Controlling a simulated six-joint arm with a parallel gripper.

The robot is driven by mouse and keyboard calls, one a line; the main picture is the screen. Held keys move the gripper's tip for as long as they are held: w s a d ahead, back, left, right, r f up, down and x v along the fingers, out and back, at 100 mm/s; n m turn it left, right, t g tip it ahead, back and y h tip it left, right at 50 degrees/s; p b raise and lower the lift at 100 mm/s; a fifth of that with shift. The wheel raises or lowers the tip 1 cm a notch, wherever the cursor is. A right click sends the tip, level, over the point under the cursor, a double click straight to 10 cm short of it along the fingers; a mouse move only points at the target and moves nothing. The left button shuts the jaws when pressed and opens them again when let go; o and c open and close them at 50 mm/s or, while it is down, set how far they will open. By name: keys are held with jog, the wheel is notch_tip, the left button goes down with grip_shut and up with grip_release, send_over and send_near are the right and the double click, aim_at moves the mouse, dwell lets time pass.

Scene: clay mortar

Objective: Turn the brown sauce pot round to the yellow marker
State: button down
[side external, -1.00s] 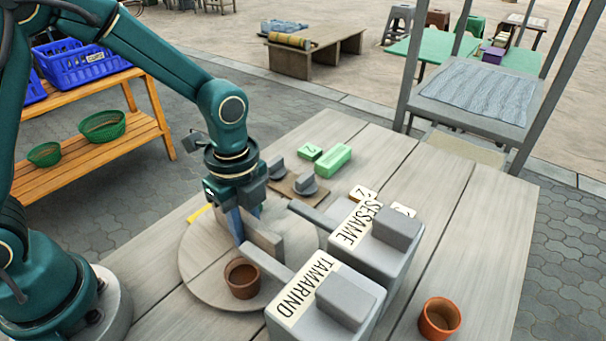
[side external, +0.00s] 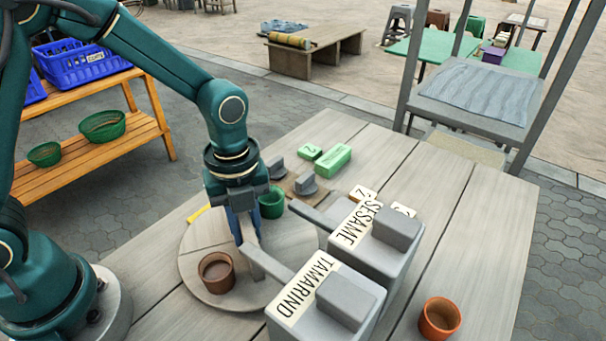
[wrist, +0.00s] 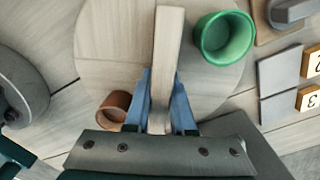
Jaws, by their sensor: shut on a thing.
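The brown sauce pot (side external: 217,271) stands upright on the near left part of the round wooden turntable (side external: 197,242). It shows at the lower left in the wrist view (wrist: 113,106). A green pot (side external: 271,203) stands across the turntable. The yellow marker (side external: 198,214) lies at the turntable's far left edge, apart from the brown pot; I do not see it in the wrist view. My gripper (side external: 242,222) is shut on the upright wooden bar (wrist: 168,40) across the turntable's middle, with a blue finger on each side of it.
Grey boxes labelled TAMARIND (side external: 325,300) and SESAME (side external: 372,240) stand right of the turntable, their handles reaching towards it. An orange pot (side external: 439,319) stands at the front right. Green blocks (side external: 332,160) and small grey-handled pieces (side external: 304,184) lie behind.

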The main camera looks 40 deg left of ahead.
aim_at(245, 214)
jog(key=shift+m, duration=6)
jog(key=shift+d+m, duration=0.15)
jog(key=shift+m, duration=0.15)
jog(key=c, duration=0.8)
grip_release()
jog(key=shift+o, duration=0.2)
notch_tip(245, 214, up, 4)
jog(key=shift+r, duration=0.6)
